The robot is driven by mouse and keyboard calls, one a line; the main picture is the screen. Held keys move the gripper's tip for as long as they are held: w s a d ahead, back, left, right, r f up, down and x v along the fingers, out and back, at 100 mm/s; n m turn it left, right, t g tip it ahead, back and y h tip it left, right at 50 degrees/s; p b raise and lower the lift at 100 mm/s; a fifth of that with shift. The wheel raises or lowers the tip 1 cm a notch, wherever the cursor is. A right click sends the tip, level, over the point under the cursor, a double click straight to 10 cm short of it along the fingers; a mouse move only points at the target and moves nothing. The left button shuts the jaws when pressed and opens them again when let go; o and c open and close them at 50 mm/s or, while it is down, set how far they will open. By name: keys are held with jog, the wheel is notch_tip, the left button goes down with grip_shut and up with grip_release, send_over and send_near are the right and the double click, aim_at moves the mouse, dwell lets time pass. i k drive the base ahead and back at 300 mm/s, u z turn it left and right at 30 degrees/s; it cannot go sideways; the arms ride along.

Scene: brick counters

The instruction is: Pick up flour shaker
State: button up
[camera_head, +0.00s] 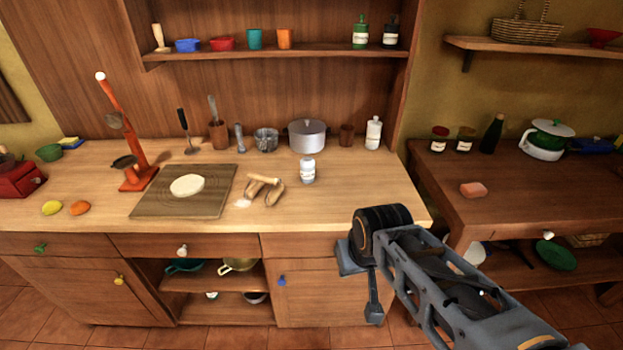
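A small pale shaker (308,171) with a grey-white cap stands upright on the wooden counter (345,195), right of the dough board. It looks like the flour shaker, but its label is too small to read. A similar white bottle (373,133) stands farther back near the wall. My gripper (374,312) is at the end of my arm, low in front of the counter's right end. It is below and to the right of the shaker, well apart from it. Its fingers are not clear enough to tell open from shut.
A wooden board (150,208) with flat dough (187,186) lies left of the shaker. The counter right of the shaker is clear. A lower side table (435,180) stands at right.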

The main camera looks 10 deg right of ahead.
aim_at(306, 164)
jog(key=k, duration=1)
jog(key=u, duration=0.75)
jog(key=i, duration=0.65)
jog(key=u, duration=0.65)
jog(key=i, duration=0.95)
jog(key=z, duration=0.9)
jog(key=i, duration=0.7)
jog(key=z, duration=0.7)
